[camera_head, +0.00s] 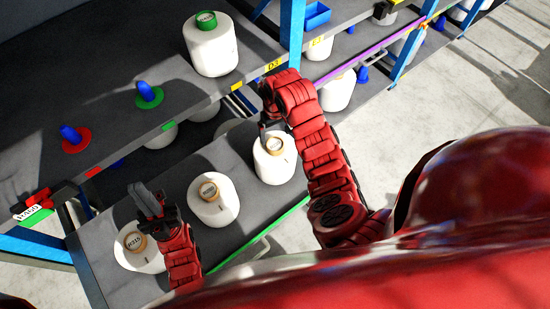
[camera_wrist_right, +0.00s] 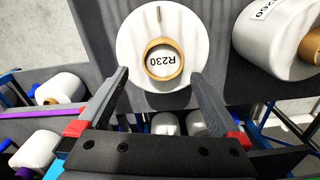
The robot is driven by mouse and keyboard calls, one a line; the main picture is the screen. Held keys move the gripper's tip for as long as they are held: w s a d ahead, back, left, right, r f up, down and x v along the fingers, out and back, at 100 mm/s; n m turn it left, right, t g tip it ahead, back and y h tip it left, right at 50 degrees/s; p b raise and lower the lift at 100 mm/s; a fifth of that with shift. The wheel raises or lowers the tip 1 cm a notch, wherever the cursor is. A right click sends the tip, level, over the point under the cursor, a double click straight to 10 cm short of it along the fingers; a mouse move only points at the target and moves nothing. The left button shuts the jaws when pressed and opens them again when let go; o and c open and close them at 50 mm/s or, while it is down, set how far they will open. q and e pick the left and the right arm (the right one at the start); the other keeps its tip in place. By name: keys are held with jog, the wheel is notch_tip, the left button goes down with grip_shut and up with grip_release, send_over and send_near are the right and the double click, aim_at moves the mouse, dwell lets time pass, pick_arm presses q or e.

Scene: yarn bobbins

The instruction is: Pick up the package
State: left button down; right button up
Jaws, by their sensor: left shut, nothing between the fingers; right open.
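One bobbin (camera_head: 274,163) stands at the right end of the lower shelf. My right gripper (camera_head: 268,127) is open at its far side. In the right wrist view, the open fingers of that gripper (camera_wrist_right: 158,76) point at a bobbin marked R230 (camera_wrist_right: 130,45), with nothing held between them. A middle bobbin (camera_head: 214,208) stands upright to the left. My left gripper (camera_head: 147,200) is shut and empty above a left bobbin (camera_head: 139,262), partly hiding it. Contact cannot be told.
The upper shelf (camera_head: 115,75) holds a green-cored bobbin (camera_head: 211,50), a blue peg on a green base (camera_head: 149,96) and one on a red base (camera_head: 73,137). A blue rack post (camera_head: 292,30) rises beside my right arm. Open floor (camera_head: 430,120) lies at the right.

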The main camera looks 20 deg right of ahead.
aim_at(275, 143)
jog(key=f, duration=0.1)
jog(key=f+p, duration=0.1)
jog(key=p, duration=0.1)
jog(key=shift+s+a+f, duration=0.2)
jog(key=shift+s+f, duration=0.05)
jog(key=shift+f, duration=0.15)
jog(key=shift+w+f, duration=0.1)
jog(key=shift+f, duration=0.65)
grip_shut()
